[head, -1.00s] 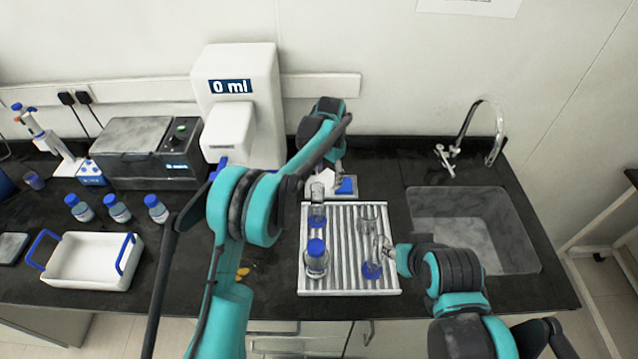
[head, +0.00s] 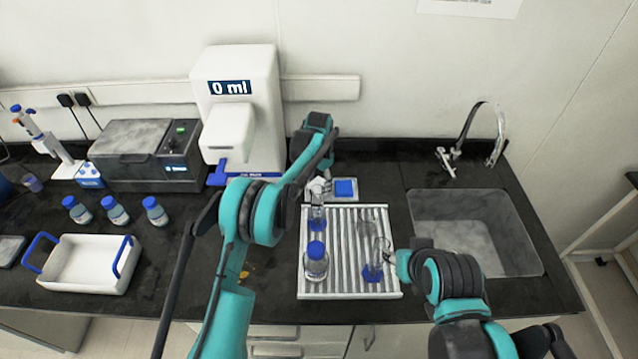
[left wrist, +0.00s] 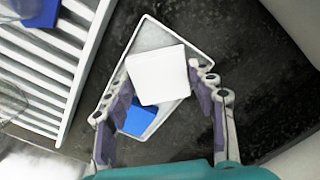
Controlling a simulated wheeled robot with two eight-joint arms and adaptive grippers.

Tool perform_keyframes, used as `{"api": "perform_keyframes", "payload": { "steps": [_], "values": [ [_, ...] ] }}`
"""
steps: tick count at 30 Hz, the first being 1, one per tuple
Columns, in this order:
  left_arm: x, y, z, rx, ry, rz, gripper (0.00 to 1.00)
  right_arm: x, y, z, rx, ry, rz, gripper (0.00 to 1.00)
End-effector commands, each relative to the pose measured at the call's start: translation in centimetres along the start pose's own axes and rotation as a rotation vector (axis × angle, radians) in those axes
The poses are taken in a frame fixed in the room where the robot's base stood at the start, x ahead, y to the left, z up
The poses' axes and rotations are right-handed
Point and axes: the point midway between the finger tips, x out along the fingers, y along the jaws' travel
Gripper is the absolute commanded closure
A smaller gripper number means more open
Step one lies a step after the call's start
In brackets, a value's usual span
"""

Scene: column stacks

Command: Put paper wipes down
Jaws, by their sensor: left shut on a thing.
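The white paper wipes (left wrist: 158,76) show as a pale square block between the fingers of my left gripper (left wrist: 165,105) in the left wrist view. The gripper is shut on them. Behind them is a shallow white tray (left wrist: 152,32) with a blue square (left wrist: 138,118) in it. In the head view my left gripper (head: 319,188) is at the left side of this tray (head: 345,199), behind the ribbed rack. My right gripper (head: 390,254) is beside a clear cylinder with a blue base (head: 373,273); its fingers are too small to judge.
The ribbed rack (head: 345,292) holds a blue-capped bottle (head: 316,262) and clear glassware. A sink (head: 470,235) is at the right. A white dispenser (head: 240,110) stands at the back. Several bottles and a white blue-handled basket (head: 85,285) are at the left.

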Motion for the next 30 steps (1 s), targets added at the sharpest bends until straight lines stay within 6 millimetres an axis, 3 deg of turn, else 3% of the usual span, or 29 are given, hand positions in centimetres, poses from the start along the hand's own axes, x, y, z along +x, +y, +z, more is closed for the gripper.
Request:
{"api": "perform_keyframes", "payload": {
  "steps": [10,11,13,25,30],
  "values": [
    [1.2,0.0,0.0,0.000,0.000,0.000,0.72,0.8,0.0,0.6,0.000,0.000,0.000,0.60],
    [1.2,0.0,0.0,0.000,0.000,0.000,0.42,0.8,0.0,0.6,0.000,0.000,0.000,0.60],
    [1.1,0.0,0.0,0.000,0.000,0.000,0.24,0.7,0.0,0.5,0.000,0.000,0.000,0.60],
    [0.9,0.0,0.0,0.000,0.000,0.000,0.24,0.6,0.0,0.4,0.000,0.000,0.000,0.60],
    [-0.9,0.0,0.0,0.000,0.000,0.000,0.24,-0.4,0.0,-0.3,0.000,0.000,0.000,0.60]
  ]
}}
